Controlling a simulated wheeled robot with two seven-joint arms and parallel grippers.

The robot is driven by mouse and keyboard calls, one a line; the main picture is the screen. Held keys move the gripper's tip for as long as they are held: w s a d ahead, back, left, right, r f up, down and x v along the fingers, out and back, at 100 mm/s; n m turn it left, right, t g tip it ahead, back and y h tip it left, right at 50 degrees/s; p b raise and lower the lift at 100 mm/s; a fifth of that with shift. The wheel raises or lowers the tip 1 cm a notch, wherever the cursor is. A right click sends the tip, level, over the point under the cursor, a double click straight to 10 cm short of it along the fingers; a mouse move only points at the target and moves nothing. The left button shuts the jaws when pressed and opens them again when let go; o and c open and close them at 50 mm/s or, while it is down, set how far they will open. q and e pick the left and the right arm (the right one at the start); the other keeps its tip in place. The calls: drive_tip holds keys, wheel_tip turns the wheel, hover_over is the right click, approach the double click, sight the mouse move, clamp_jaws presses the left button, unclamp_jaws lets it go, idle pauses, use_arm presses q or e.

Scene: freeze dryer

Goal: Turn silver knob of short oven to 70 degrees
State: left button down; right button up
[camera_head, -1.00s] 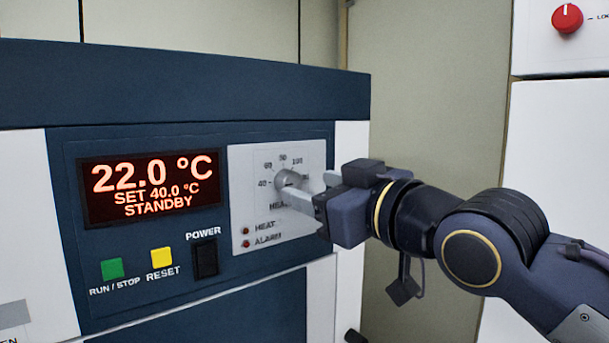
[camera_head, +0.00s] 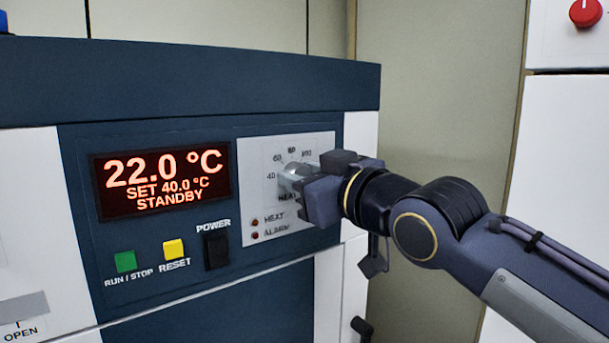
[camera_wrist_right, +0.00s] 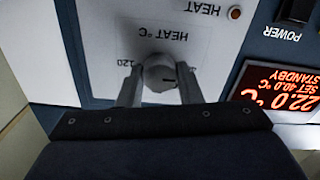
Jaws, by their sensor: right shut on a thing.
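The short oven's silver knob (camera_head: 289,178) sits on a light panel with a temperature scale on the oven front. In the right wrist view the knob (camera_wrist_right: 160,76) is between the two fingers, and its pointer mark shows on its face. My right gripper (camera_head: 296,186) is shut on the knob, its fingers on either side. The display (camera_head: 165,182) reads 22.0 °C, SET 40.0 °C, STANDBY; it also shows upside down in the right wrist view (camera_wrist_right: 282,95). My left gripper is not in view.
Left of the knob panel are a green run/stop button (camera_head: 125,261), a yellow reset button (camera_head: 174,249) and a black power switch (camera_head: 216,250). Heat and alarm lamps sit below the knob. A white unit with a red knob (camera_head: 585,12) stands at the right.

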drive_tip(key=shift+c, duration=0.2)
drive_tip(key=shift+d+m+b, duration=0.1)
drive_tip(key=shift+m+b, duration=3.1)
drive_tip(key=shift+m, duration=3.6)
drive_tip(key=o, duration=1)
